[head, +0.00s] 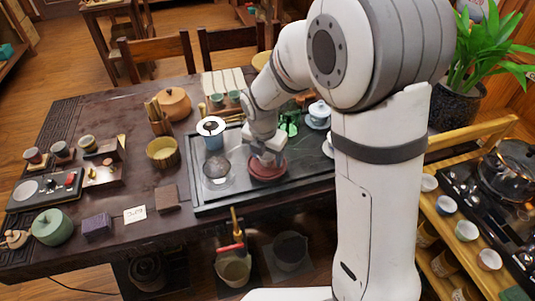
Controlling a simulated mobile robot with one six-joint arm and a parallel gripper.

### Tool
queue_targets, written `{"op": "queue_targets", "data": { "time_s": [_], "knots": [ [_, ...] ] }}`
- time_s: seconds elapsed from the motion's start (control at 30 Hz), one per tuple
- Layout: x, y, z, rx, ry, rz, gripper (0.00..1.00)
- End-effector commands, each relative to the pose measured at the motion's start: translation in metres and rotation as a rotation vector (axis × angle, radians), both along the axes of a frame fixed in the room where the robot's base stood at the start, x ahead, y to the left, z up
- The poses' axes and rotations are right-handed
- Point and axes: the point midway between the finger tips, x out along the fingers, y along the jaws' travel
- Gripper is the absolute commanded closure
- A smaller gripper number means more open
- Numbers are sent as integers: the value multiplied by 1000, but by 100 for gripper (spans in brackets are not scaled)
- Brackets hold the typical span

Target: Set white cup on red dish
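A dark red round dish (267,171) sits on the black tea tray (300,184) near the middle of the table. My gripper (267,160) points down right over the dish, with its tips close to or at the dish's upper side. Its fingers are small and partly covered by my wrist, so I cannot tell whether they are open or shut. A white cup is not clearly visible at the dish; anything between the fingers is hidden or too small to make out.
On the tray, a glass vessel with a grey top (216,168) stands left of the dish. A pale blue cup with a white top (211,129) stands behind it. A white lidded bowl (319,113) and a green figure (289,123) stand behind right. My arm hides the tray's right part.

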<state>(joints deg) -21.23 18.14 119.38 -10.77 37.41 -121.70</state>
Motion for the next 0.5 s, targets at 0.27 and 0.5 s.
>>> {"op": "queue_targets", "data": {
  "time_s": [0.27, 0.5],
  "knots": [
    [0, 0, 0, 0, 0, -1, 32],
    [-1, 1, 18, 1, -4, -2, 32]
  ]
}}
